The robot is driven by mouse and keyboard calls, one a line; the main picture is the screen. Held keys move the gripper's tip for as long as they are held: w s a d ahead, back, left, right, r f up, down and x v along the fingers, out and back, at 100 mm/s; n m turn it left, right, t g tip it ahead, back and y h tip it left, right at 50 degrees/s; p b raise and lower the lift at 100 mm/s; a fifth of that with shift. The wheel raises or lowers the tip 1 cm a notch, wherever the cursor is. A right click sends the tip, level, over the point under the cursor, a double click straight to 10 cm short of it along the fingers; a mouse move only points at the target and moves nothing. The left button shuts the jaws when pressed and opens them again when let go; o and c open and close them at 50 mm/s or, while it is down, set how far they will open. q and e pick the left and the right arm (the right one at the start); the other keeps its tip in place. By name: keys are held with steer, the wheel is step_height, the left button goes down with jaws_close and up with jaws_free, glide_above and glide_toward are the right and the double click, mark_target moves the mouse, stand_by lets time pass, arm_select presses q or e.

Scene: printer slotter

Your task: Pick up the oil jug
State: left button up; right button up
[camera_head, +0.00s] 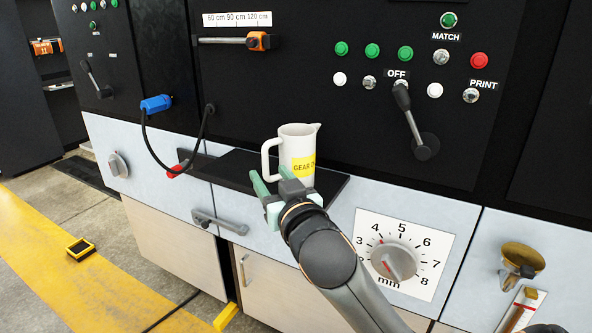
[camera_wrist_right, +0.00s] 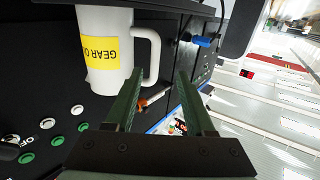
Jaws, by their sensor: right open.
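The oil jug (camera_head: 297,146) is a white jug with a yellow "GEAR O…" label. It stands upright on a black shelf (camera_head: 334,186) on the machine's front, with its handle to the left in the head view. My right gripper (camera_head: 266,186) is in front of the jug, at its lower left. Its two green fingers are apart with nothing between them. In the right wrist view the jug (camera_wrist_right: 104,58) appears upside down at the upper left, and the open fingers (camera_wrist_right: 160,95) reach up beside its handle (camera_wrist_right: 153,55). My left gripper is not in view.
A grey dial (camera_head: 394,262) and a lever (camera_head: 412,122) with several buttons are to the jug's right. A blue plug (camera_head: 155,104) with a black cable and an orange slider (camera_head: 258,41) are left and above. A grey drawer handle (camera_head: 219,222) is below the shelf.

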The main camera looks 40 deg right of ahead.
mark_target(267, 163)
steer(key=x, duration=0.5)
steer(key=shift+d, duration=0.5)
steer(key=shift+w+d, duration=0.15)
steer(key=shift+w, duration=0.5)
jaws_close()
stand_by(0.4)
steer(key=shift+r, duration=0.1)
